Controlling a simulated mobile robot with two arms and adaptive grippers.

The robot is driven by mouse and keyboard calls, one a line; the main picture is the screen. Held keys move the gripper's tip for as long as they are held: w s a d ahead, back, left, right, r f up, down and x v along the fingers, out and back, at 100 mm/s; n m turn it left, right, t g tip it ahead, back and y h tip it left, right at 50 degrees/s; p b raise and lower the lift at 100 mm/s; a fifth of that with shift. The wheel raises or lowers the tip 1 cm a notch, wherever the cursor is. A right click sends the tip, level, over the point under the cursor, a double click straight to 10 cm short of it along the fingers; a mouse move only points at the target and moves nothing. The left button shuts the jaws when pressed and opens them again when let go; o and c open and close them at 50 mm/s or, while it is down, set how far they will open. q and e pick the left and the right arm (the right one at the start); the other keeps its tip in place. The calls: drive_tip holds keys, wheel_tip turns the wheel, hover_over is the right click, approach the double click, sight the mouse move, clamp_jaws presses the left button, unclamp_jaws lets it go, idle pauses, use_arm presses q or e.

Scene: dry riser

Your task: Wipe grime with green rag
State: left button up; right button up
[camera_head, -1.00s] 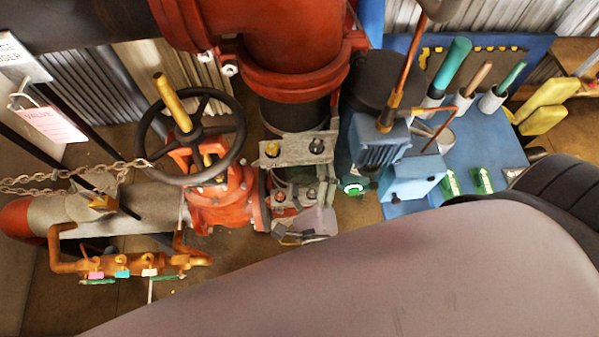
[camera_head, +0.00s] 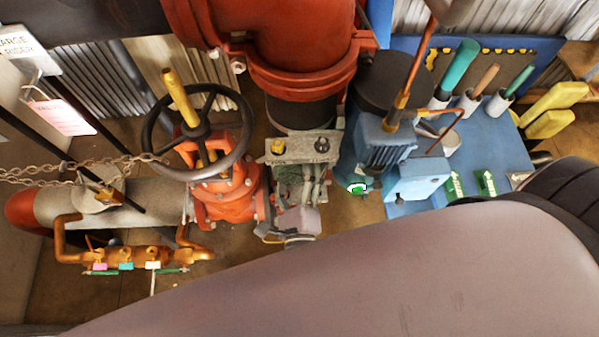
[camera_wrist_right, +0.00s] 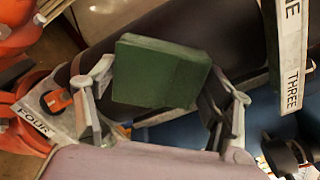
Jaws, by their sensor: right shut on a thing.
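The green rag (camera_wrist_right: 160,72) shows in the right wrist view as a thick, folded dark green block. My right gripper (camera_wrist_right: 162,95) is shut on it, one grey finger on each side. In the head view my right gripper (camera_head: 296,198) is low in front of the grey plate (camera_head: 303,149), beyond the end of my big forearm. A little of the rag seems to show between the fingers there, mostly hidden. I cannot make out a clear grime patch; the plate looks stained. My left gripper is not in view.
A red valve with a black handwheel (camera_head: 198,132) stands left of the gripper. A blue pump (camera_head: 383,150) stands close on the right. A large red pipe (camera_head: 283,45) hangs above. A blue bench (camera_head: 485,140) with tools in cups is at the right.

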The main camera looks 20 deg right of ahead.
drive_tip(key=v, duration=0.6)
drive_tip(key=shift+p, duration=0.4)
drive_tip(key=v, duration=0.3)
idle(0.4)
